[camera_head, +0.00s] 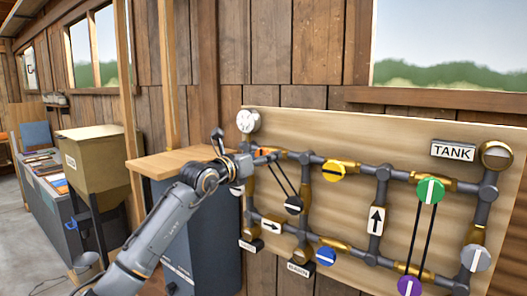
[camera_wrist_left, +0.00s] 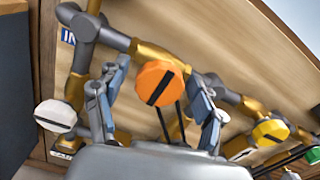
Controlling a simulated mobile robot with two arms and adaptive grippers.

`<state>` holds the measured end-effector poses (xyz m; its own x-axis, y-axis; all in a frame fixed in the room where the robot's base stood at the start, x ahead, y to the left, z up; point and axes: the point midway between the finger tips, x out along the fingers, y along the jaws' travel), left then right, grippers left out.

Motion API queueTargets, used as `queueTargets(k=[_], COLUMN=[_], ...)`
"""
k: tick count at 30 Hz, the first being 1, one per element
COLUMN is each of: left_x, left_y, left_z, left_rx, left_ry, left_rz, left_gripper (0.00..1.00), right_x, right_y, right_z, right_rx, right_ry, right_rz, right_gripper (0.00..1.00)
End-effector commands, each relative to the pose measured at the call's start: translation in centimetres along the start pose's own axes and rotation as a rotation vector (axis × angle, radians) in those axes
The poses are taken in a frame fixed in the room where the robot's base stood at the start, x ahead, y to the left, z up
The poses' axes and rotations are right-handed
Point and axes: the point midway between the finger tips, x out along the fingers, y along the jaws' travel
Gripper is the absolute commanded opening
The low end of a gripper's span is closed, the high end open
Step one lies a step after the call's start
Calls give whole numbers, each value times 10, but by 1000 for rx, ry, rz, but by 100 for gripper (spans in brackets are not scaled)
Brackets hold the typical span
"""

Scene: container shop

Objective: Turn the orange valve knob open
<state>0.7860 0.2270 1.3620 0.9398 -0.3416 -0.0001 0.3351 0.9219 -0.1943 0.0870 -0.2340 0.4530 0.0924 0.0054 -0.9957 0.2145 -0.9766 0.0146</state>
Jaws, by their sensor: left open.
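The orange valve knob (camera_wrist_left: 156,84) shows large in the left wrist view, a faceted disc with a dark diagonal bar across its face. My left gripper (camera_wrist_left: 161,90) is open, with one finger to each side of the knob and visible gaps to both. In the head view the orange knob (camera_head: 265,152) is a small patch at the upper left of the pipe panel, partly hidden by my left gripper (camera_head: 252,160). Dark rods run down from near it to a black knob (camera_head: 293,205). My right gripper is in neither view.
The wooden panel (camera_head: 400,140) carries grey and brass pipes, with yellow (camera_head: 333,171), green (camera_head: 430,191), blue (camera_head: 326,256), purple (camera_head: 409,286) and grey (camera_head: 475,258) knobs. A gauge (camera_head: 248,121) is above. A wood-topped cabinet (camera_head: 170,163) stands left of the panel.

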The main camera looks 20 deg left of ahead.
Motion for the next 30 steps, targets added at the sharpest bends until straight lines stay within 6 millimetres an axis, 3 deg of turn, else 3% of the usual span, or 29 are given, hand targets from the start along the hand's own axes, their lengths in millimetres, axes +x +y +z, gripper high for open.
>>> queueTargets(k=[11,19,30], left_x=[4,4,4], left_y=[0,0,1], left_z=[0,0,-1], left_rx=[-1,-1,-56], left_ry=[0,0,-1], left_rz=[0,0,0], left_gripper=[67,14,14], right_x=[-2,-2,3], right_y=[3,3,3], right_z=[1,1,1], right_rx=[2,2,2], right_ry=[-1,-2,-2], right_rz=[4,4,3], right_gripper=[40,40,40])
